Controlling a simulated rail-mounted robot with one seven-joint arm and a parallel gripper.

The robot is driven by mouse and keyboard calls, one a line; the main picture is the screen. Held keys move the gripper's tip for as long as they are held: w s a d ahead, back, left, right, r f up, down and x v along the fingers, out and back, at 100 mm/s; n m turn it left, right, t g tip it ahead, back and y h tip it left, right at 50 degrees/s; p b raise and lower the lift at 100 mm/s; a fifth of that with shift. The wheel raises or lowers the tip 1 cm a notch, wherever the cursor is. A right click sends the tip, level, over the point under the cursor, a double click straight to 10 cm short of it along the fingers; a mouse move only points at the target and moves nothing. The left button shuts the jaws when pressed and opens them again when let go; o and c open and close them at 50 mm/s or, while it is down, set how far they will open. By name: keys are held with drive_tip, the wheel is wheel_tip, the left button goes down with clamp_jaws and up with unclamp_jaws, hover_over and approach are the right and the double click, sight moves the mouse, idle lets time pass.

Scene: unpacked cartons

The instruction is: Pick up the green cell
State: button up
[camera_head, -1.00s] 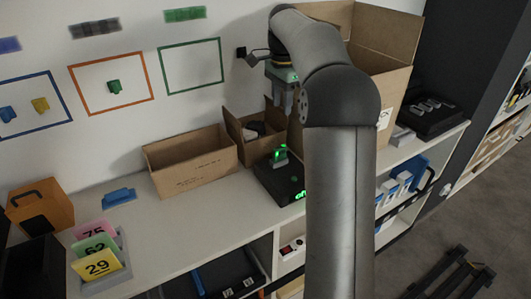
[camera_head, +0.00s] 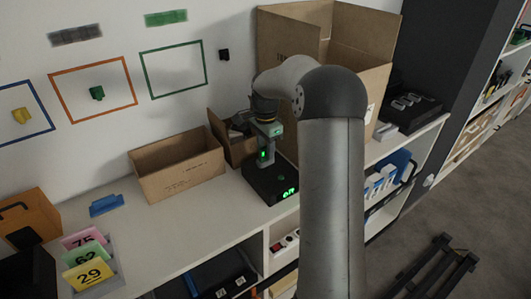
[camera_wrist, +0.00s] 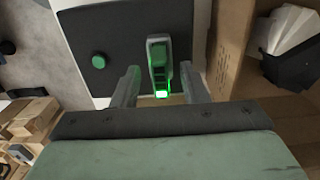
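The green cell (camera_head: 265,156) stands on a black charger box with a lit green display (camera_head: 275,185) on the shelf. In the wrist view the cell (camera_wrist: 160,65) is a grey block with a green top and glowing green bars. My gripper (camera_wrist: 160,92) is open, with one finger on each side of the cell and gaps visible at both sides. In the head view my gripper (camera_head: 266,143) is right at the cell, and its fingers partly hide it.
An open small carton (camera_head: 180,170) stands left of the charger box, and another carton (camera_head: 225,140) stands close behind it. A large open carton (camera_head: 325,50) is at the back right. Numbered cards (camera_head: 88,273) and a blue piece (camera_head: 106,205) lie to the left.

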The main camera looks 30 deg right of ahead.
drive_tip(key=shift+f, duration=0.75)
clamp_jaws()
drive_tip(key=shift+r, duration=0.15)
drive_tip(key=shift+r, duration=0.7)
drive_tip(key=s+a+r+b, duration=0.4)
drive_tip(key=s+a+r, duration=0.3)
drive_tip(key=s+r, duration=0.4)
drive_tip(key=shift+s+a+r, duration=0.2)
drive_tip(key=shift+s+a, duration=0.15)
drive_tip(key=shift+d, duration=0.15)
